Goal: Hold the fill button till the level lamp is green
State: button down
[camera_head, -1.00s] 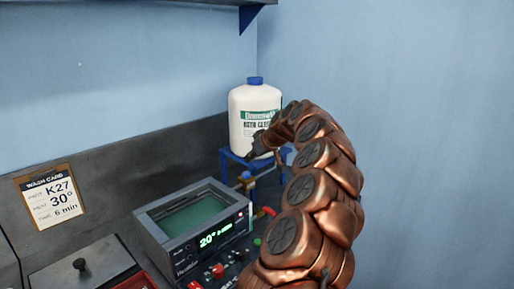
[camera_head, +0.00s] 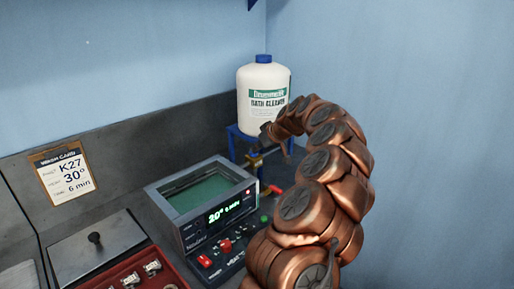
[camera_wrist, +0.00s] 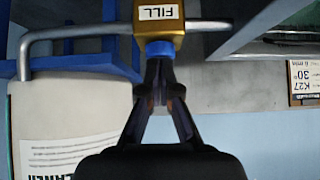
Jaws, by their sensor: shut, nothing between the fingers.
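The brass fill valve, labelled FILL (camera_wrist: 158,14), fills the top middle of the wrist view, upside down. Its blue fill button (camera_wrist: 160,48) faces my gripper (camera_wrist: 160,66), whose shut, empty fingertips are at the button and appear to touch it. I cannot tell whether the button is pressed in. In the head view the brass valve (camera_head: 256,161) sits behind the grey bath (camera_head: 160,203), below my gripper (camera_head: 267,137). A small red light (camera_head: 248,192) glows on the bath's front panel; its label is unreadable, so I cannot confirm it is the level lamp.
A white cleaner bottle (camera_head: 263,95) stands on a blue stand (camera_head: 233,145) behind the valve. Red switches (camera_head: 225,245) and a green button (camera_head: 265,218) sit before the bath. A lidded box (camera_head: 95,252), red tray (camera_head: 165,268) and wash card (camera_head: 64,178) are at left.

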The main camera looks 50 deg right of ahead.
aim_at(255, 158)
jog(key=shift+a+f+b, duration=0.1)
jog(key=shift+f+b, duration=1.1)
jog(key=shift+b, duration=0.55)
jog(key=shift+s, duration=0.1)
jog(key=shift+s+a+f, duration=0.1)
jog(key=shift+a+f, duration=0.2)
jog(key=shift+f, duration=0.35)
dwell(0.5)
jog(key=shift+r, duration=0.45)
jog(key=s+r+b, duration=0.3)
jog(key=s+r, duration=0.3)
jog(key=r, duration=0.6)
jog(key=shift+s+d+b, duration=0.2)
jog(key=shift+s+b, duration=0.1)
jog(key=shift+s, duration=0.1)
jog(key=shift+r, duration=0.1)
